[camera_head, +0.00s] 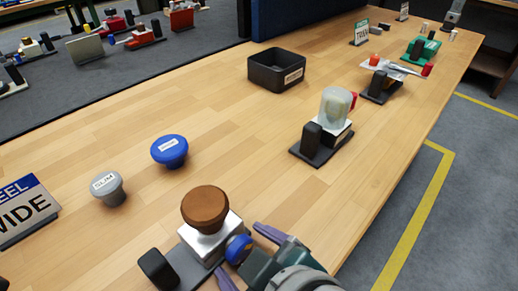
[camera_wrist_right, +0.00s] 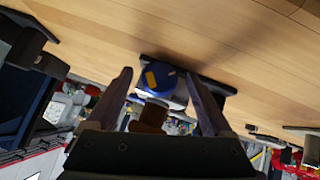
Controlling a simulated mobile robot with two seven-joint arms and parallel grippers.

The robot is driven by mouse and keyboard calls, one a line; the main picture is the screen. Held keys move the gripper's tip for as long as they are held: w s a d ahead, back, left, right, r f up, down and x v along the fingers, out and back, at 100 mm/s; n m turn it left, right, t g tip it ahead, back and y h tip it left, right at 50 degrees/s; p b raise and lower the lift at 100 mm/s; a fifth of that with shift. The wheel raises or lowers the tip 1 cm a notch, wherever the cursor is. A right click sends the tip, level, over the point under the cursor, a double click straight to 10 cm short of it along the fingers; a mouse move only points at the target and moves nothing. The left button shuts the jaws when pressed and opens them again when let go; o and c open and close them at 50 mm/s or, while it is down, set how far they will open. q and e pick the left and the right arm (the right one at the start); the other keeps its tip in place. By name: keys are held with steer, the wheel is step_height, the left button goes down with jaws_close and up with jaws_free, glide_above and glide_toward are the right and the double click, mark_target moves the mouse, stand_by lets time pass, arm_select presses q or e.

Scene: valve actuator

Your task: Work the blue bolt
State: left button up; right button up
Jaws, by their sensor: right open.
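The blue bolt (camera_head: 238,249) is a round blue knob on the side of a white block (camera_head: 205,240) that has a brown round knob (camera_head: 205,209) on top and a dark base. In the right wrist view the blue bolt (camera_wrist_right: 165,77) has a yellow mark and shows between my fingers. My right gripper (camera_head: 240,252) is open, with one purple-grey finger on each side of the bolt and a gap to it in the wrist view (camera_wrist_right: 160,79). Whether the fingertips reach past the bolt's face is hard to tell. My left gripper is out of view.
A blue knob (camera_head: 169,151) and a grey knob (camera_head: 109,188) stand loose on the wooden table to the left, near a sign (camera_head: 28,212). A black bin (camera_head: 277,71) and a clear-domed device (camera_head: 336,107) stand farther back. The table's middle is clear.

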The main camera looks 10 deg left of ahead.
steer(key=shift+s+d+r, duration=0.25)
steer(key=shift+r, duration=0.1)
steer(key=p+v, duration=0.2)
steer(key=v, duration=0.7)
steer(key=shift+p, duration=0.4)
steer(key=shift+w, duration=0.1)
